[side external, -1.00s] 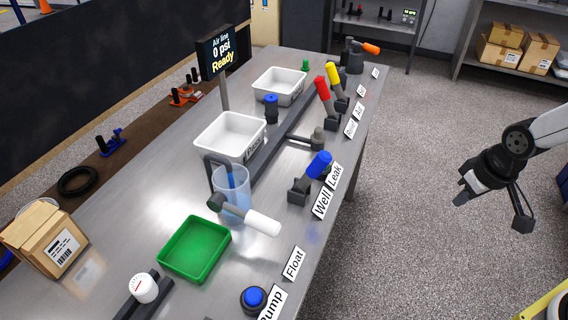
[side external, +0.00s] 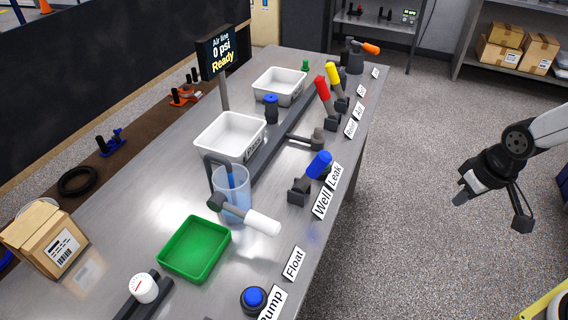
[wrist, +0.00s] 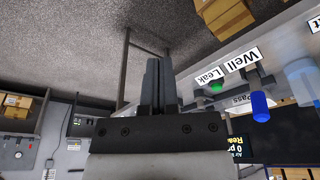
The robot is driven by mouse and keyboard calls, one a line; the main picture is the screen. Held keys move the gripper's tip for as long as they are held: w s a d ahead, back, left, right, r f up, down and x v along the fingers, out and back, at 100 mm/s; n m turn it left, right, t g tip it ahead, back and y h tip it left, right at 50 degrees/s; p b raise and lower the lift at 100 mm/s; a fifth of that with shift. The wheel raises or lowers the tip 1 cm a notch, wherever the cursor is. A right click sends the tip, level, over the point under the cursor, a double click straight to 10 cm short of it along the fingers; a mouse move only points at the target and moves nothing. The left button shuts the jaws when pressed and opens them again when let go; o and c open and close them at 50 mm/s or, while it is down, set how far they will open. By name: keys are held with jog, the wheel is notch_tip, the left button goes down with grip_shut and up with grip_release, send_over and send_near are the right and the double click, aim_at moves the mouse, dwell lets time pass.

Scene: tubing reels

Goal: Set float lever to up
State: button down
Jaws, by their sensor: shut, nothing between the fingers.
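The float lever (side external: 262,222) has a white handle and a dark grey pivot. It lies roughly level, pointing right toward the table's front edge, behind the Float label (side external: 294,263). A clear blue cylinder (side external: 232,192) stands behind its pivot. My gripper (side external: 462,200) is off the table at the right, well away from the lever. In the wrist view my gripper (wrist: 159,72) shows its two fingers together with nothing between them. The white lever is not visible in the wrist view.
A blue-handled lever (side external: 318,165) stands by the Well and Leak labels. Red (side external: 322,88) and yellow (side external: 333,74) levers are farther back. A green tray (side external: 194,248) and a blue button (side external: 254,297) are near the float lever. Open floor lies between my gripper and the table.

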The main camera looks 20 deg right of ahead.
dwell(0.3)
jog(key=c, duration=0.8)
grip_release()
jog(key=shift+w, duration=0.1)
jog(key=o, duration=0.4)
jog(key=shift+w+a, duration=0.15)
jog(key=shift+w, duration=0.05)
jog(key=shift+o, duration=0.7)
jog(key=w+a+f+n+t+y, duration=0.1)
jog(key=w+a+n+t, duration=0.1)
jog(key=w+a, duration=0.4)
jog(key=shift+w+f+t, duration=0.3)
jog(key=shift+w+t, duration=0.25)
jog(key=shift+t, duration=0.15)
jog(key=n+t+y, duration=0.2)
jog(key=n+y, duration=0.4)
jog(key=y, duration=0.4)
send_near(272, 221)
jog(key=x, duration=0.4)
jog(key=shift+a, duration=0.25)
jog(key=shift+w+a+f, duration=0.1)
jog(key=shift+w, duration=0.05)
